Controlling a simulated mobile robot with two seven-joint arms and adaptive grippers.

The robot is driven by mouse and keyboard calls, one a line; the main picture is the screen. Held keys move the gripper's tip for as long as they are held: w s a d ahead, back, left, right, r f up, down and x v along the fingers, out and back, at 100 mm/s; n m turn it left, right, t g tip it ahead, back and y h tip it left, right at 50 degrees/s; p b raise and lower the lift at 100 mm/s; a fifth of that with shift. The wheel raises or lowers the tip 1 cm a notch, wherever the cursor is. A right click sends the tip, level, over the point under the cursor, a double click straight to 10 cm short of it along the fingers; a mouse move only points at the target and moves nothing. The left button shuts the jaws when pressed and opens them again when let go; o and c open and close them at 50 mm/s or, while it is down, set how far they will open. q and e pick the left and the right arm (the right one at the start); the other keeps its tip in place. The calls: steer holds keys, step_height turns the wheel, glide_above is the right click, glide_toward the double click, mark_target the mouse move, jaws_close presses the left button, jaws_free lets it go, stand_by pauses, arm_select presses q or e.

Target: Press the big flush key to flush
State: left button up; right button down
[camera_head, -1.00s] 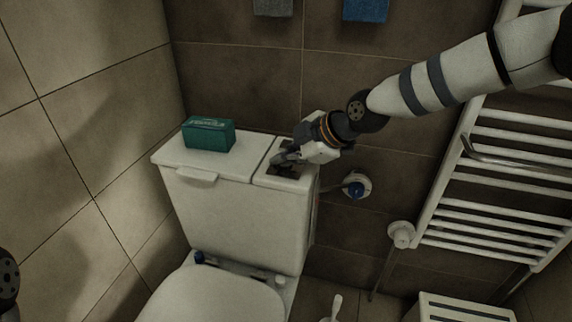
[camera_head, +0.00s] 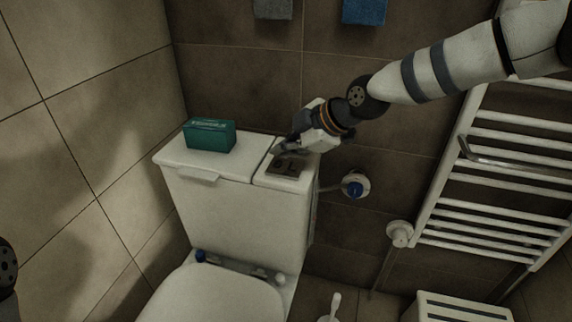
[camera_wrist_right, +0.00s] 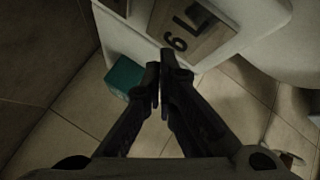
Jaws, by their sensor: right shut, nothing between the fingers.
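The flush plate (camera_head: 287,168) is a grey-brown panel set in the right end of the white cistern top. Its dark key markings show in the head view. In the right wrist view the plate (camera_wrist_right: 188,28) carries large dark characters that look like a 6 or 9 and an L or 7. My right gripper (camera_head: 281,151) is shut and empty, with its fingertips at the plate's back left edge in the head view. In the wrist view the closed fingertips (camera_wrist_right: 161,75) appear just beside the plate. I cannot tell whether they touch anything. My left gripper is out of view.
A green box (camera_head: 209,135) stands on the left part of the cistern lid (camera_head: 178,155). A white towel radiator (camera_head: 500,170) stands under my right arm. The closed toilet seat lid (camera_head: 215,300) is below.

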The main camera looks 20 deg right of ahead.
mark_target(285, 167)
step_height(285, 167, up, 4)
steer(key=shift+r+p, duration=0.2)
steer(key=shift+p, duration=0.2)
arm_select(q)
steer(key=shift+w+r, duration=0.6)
arm_select(e)
steer(key=shift+f, duration=0.1)
steer(key=shift+f, duration=0.1)
